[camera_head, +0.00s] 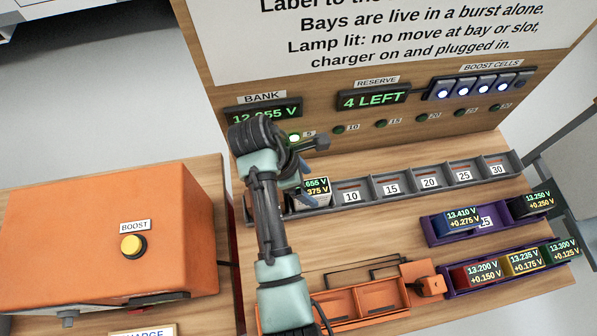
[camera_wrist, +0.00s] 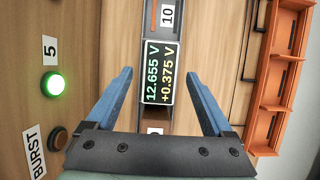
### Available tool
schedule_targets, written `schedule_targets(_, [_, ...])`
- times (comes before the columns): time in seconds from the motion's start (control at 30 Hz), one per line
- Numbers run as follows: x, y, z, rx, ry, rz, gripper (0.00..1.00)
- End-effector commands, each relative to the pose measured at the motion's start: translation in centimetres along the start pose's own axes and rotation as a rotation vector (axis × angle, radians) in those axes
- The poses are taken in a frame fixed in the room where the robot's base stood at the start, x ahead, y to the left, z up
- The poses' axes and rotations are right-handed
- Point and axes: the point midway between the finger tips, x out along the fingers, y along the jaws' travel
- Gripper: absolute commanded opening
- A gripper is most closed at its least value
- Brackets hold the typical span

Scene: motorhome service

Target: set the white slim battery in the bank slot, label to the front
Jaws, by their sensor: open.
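A slim battery with a pale side (camera_head: 318,200) stands at the left end of the grey row of bays (camera_head: 408,187). Its black top label reads 12.655 V and +0.375 V, and it shows clearly in the wrist view (camera_wrist: 161,72). My gripper (camera_wrist: 160,76) is open, its blue fingers on either side of the battery with a gap to each. In the head view my arm reaches over this end of the row and hides part of the battery. I cannot tell the bank slot apart there, nor how deep the battery sits.
The lamp by 5 (camera_wrist: 53,84) glows green. Bays marked 10 to 30 look empty. Purple trays (camera_head: 440,238) at right hold blue, black, red, yellow and green-labelled batteries. An orange charger rack (camera_head: 375,300) lies in front; an orange box (camera_head: 90,240) stands left.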

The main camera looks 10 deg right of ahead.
Motion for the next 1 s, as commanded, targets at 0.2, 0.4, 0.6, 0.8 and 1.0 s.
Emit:
schedule_targets(0.2, [-4.3,0.1,0.0,0.0,-0.001,0.004,0.86])
schedule_targets(0.4, [-6.1,0.0,0.0,0.0,-0.001,0.001,0.86])
schedule_targets(0.6, [-6.4,0.0,0.0,-0.001,-0.001,-0.001,0.86])
schedule_targets(0.8, [-6.3,0.0,0.0,-0.001,0.0,0.0,0.86])
schedule_targets(1.0, [-6.3,0.0,0.0,-0.001,0.0,-0.001,0.86])
